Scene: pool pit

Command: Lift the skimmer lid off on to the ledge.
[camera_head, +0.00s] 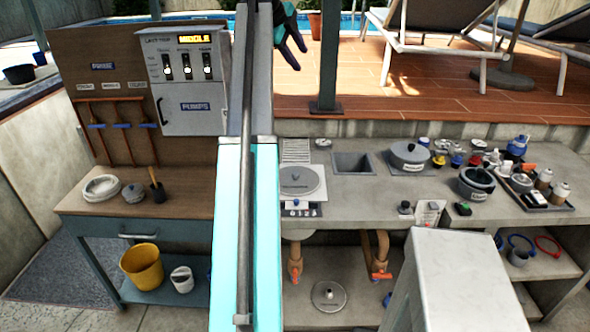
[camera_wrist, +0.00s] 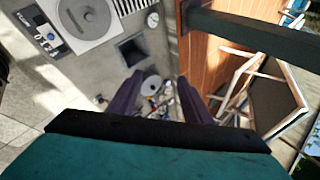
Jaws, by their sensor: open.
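A round grey lid (camera_head: 296,180) with a small knob sits flat in a white square frame on the concrete counter. It also shows at the top left of the wrist view (camera_wrist: 92,22). It looks like the skimmer lid, but its lettering is too small to read. The concrete ledge (camera_head: 370,192) beside it has bare patches to its right, past a square opening (camera_head: 352,163). My gripper (camera_head: 291,45) is high above the counter's back, well away from the lid. In the wrist view its two dark fingers (camera_wrist: 161,97) are spread with nothing held between them.
A grey lidded pot (camera_head: 409,157), another pot (camera_head: 476,183) and a tray of bottles (camera_head: 540,192) crowd the counter's right. Another round lid (camera_head: 329,296) lies below the counter. A dark post (camera_head: 327,60) rises behind. Loungers (camera_head: 450,35) stand on the deck.

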